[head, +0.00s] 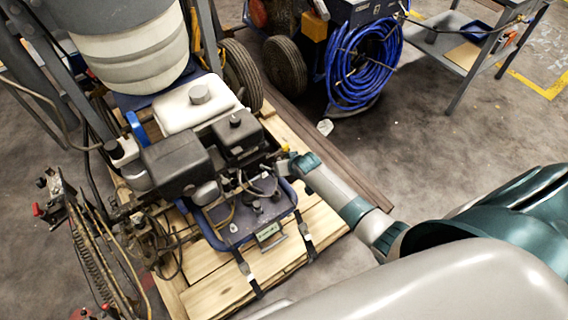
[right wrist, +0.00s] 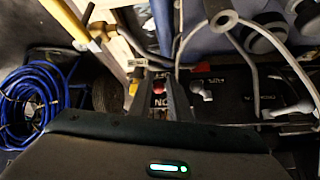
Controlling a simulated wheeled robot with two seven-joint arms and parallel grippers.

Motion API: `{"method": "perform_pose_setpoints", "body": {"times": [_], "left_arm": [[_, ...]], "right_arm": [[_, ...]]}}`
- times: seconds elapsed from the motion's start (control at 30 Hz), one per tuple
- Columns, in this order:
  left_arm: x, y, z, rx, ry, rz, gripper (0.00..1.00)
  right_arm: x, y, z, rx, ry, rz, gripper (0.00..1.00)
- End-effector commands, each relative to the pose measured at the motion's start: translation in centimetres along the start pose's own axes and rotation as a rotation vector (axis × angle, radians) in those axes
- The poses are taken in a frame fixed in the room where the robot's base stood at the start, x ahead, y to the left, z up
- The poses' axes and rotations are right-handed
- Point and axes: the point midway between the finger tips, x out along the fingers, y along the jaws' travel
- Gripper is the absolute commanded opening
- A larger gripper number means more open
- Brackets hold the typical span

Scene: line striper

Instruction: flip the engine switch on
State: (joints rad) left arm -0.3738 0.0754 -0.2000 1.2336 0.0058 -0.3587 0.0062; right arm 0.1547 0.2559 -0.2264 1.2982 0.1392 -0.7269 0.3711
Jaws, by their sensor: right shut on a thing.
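The line striper's engine (head: 178,163) sits in the middle of the head view, with a white tank (head: 197,103) and a dark box (head: 237,137) beside it. My right gripper (head: 287,167) reaches in from the right to the engine's side, just below the dark box. In the right wrist view its dark fingers (right wrist: 159,84) are shut around a small red piece (right wrist: 159,88), which looks like the engine switch. Lettering reading "ON" shows close by it on a dark panel. The switch's position is unclear, and in the head view the gripper hides it. My left gripper is out of view.
The striper stands on a wooden pallet (head: 208,290). A coiled blue hose (head: 362,65) hangs on a machine behind, near a grey workbench (head: 462,52). Hoses and cables (head: 100,240) crowd the striper's left side. Bare floor lies to the right of the pallet.

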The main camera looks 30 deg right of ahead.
Motion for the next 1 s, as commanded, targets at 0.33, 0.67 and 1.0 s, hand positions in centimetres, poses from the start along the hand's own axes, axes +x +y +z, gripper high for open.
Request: {"method": "perform_pose_setpoints", "body": {"times": [0.33, 0.67, 1.0], "left_arm": [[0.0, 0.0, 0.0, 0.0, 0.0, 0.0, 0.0], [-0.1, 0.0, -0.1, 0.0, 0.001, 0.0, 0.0], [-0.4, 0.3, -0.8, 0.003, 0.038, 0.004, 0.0]], "right_arm": [[0.0, 0.4, -0.3, 0.0, 0.005, 0.006, 0.32], [-0.4, 0.2, -0.1, 0.0, 0.003, 0.002, 0.32], [-3.5, 0.2, -0.1, 0.0, 0.003, 0.002, 0.32]]}}
